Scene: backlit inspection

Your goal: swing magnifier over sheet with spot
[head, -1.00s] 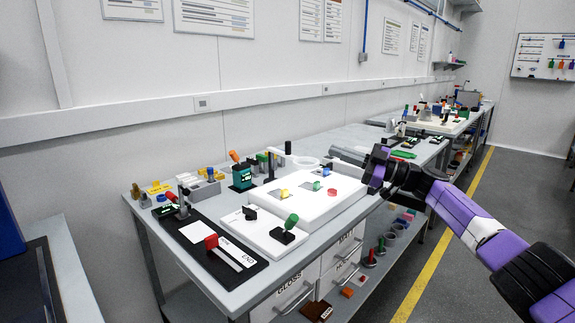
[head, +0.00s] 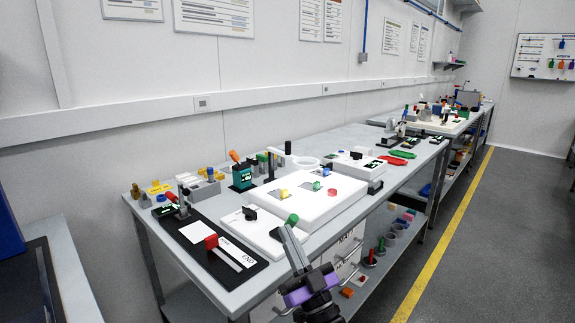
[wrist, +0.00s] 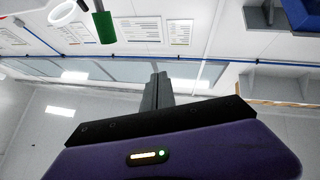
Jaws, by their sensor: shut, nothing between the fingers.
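My gripper (head: 285,231) is at the front edge of the bench in the head view, pointing up, shut and empty. Its tips overlap the area by a green knob (head: 291,219) at the front of a low white board (head: 262,236); I cannot tell if they touch. In the wrist view my closed fingers (wrist: 156,90) point at the wall and ceiling. A green handle (wrist: 104,27) and a white ring (wrist: 62,11) show at the upper left there, apart from the fingers. I cannot surely identify the magnifier or the spot on a sheet.
A larger white box (head: 345,200) carries yellow, blue and red knobs. A black mat (head: 204,266) with a red-handled slider (head: 212,242) lies at the left. A teal device (head: 242,178) stands behind. Drawers are under the bench; the floor at right is clear.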

